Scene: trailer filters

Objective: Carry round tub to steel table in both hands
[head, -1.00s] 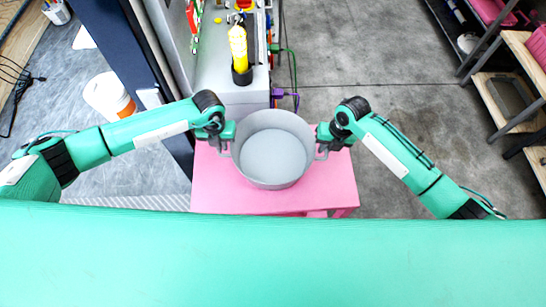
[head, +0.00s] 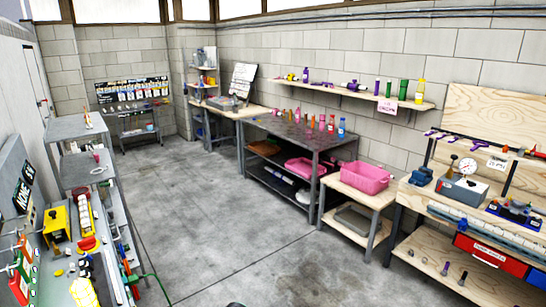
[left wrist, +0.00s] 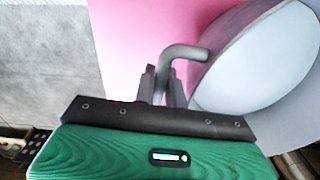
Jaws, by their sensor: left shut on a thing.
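The round grey tub (left wrist: 265,65) shows in the left wrist view, at the right, over a pink surface (left wrist: 130,25). My left gripper (left wrist: 164,75) is shut on the tub's bent grey handle (left wrist: 185,52). The tub's far side is out of this view. A grey metal table (head: 277,130), which looks like the steel table, stands along the wall in the head view. Small bottles stand on its top. Neither the tub nor either gripper shows in the head view now. My right gripper is not in view.
A pink bin (head: 365,180) sits on a low wooden stand (head: 348,206) right of the metal table. A wooden workbench (head: 418,190) is at the right. A cluttered bench (head: 115,275) is at the left. Open concrete floor (head: 205,225) lies between.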

